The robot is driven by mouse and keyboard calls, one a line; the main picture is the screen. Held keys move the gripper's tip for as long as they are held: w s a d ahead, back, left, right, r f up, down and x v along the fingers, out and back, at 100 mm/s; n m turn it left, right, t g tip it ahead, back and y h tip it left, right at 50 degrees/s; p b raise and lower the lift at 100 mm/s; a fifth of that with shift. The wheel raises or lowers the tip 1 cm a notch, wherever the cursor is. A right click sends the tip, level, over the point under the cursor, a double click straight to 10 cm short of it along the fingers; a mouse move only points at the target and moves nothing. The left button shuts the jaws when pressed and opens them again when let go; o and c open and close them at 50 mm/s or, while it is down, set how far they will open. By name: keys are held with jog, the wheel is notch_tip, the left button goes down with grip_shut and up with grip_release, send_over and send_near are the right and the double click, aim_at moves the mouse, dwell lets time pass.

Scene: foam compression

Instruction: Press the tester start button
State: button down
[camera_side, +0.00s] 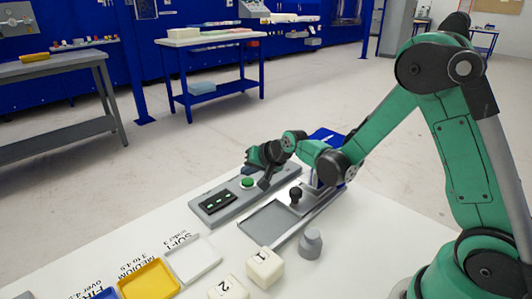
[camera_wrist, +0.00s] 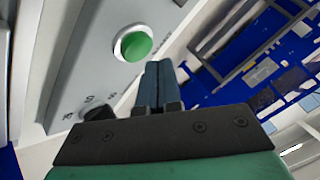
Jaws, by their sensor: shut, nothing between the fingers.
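The tester start button is a round green button in a pale ring on a grey panel. It shows in the side view (camera_side: 248,182) and close up in the wrist view (camera_wrist: 136,44). My gripper (camera_side: 263,184) hangs at the right of the button in the side view. In the wrist view my gripper's fingers (camera_wrist: 158,72) lie together, shut and empty, with their tips just right of and below the button. The fingers and the button look apart, but I cannot tell the exact gap. The grey panel (camera_side: 232,213) also holds a black display with small green lights (camera_side: 217,201).
A grey weight-like piece (camera_side: 310,242), white blocks numbered 1 (camera_side: 264,267) and 2 (camera_side: 228,289), and white (camera_side: 192,260) and yellow (camera_side: 148,281) trays stand nearer the front.

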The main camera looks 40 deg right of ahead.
aim_at(250, 183)
jog(key=shift+r, duration=2.5)
